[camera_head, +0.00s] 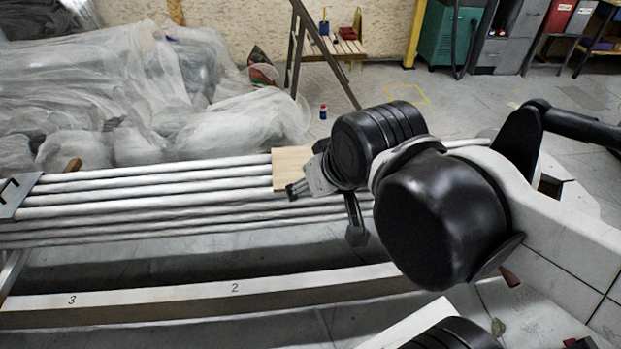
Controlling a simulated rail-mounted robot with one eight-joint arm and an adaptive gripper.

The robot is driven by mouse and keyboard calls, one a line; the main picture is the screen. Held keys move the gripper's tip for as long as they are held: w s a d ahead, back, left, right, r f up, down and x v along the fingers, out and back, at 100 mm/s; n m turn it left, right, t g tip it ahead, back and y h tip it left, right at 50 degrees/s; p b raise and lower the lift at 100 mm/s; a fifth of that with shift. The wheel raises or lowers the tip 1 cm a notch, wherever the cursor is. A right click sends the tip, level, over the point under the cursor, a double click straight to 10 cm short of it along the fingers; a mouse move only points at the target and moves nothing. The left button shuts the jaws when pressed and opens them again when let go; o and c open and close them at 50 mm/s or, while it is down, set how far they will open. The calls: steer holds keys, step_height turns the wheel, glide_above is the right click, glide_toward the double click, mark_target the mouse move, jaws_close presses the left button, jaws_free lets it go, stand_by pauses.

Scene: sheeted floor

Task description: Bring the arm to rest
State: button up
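My arm comes in from the right in the head view, with white links and large black joints. My gripper (325,212) is at its end, near the middle of the view. Its two dark fingers stand well apart, one toward the left and one pointing down, and nothing shows between them. It is over the right part of a row of long white pipes (150,196), beside a pale wooden board (289,160). Whether it touches the pipes or the board cannot be told. My wrist hides what lies behind it.
A numbered beam (190,296) runs in front of the pipes. Plastic-sheeted heaps (220,130) fill the back left. A green cabinet (447,38) is at the back right. Open floor (390,85) lies between.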

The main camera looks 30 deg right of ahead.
step_height(320, 180, up, 8)
steer(key=p, duration=0.8)
steer(key=shift+r, duration=0.1)
stand_by(0.5)
